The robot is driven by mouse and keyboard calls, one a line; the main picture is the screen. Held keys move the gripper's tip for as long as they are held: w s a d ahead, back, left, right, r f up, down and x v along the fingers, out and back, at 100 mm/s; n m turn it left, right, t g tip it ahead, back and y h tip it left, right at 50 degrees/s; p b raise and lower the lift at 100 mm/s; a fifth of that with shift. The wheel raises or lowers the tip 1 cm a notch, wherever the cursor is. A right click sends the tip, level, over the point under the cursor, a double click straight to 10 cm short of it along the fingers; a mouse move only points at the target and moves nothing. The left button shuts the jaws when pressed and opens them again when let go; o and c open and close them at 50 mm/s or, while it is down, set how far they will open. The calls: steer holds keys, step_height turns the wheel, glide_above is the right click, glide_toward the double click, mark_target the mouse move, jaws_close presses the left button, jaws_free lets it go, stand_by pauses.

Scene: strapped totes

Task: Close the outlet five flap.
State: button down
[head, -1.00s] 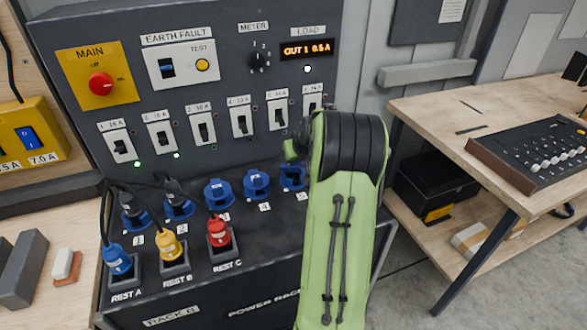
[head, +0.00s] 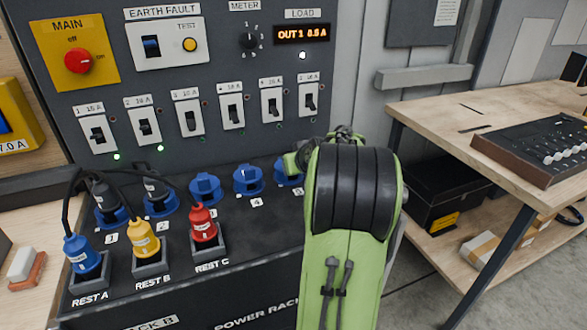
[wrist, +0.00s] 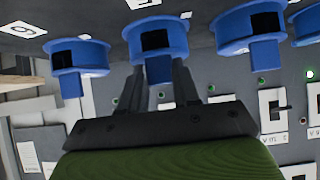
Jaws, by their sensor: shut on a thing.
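Outlet four (head: 248,180) and outlet three (head: 205,188) stand beside it. Another blue socket (wrist: 78,56) is on the other side. Breaker switches (head: 271,104) line the panel behind. Plugs rest in front, including a red one (head: 203,223). A wooden bench (head: 480,105) is at right.

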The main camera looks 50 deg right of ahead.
steer(key=shift+s+f, duration=0.15)
steer(key=shift+f, duration=0.2)
steer(key=c, duration=0.8)
jaws_free()
steer(key=shift+s+a+r, duration=0.1)
steer(key=shift+r, duration=0.15)
steer(key=p+v, duration=0.3)
steer(key=v, duration=1.2)
steer(key=shift+r, duration=0.2)
steer(key=shift+s, duration=0.15)
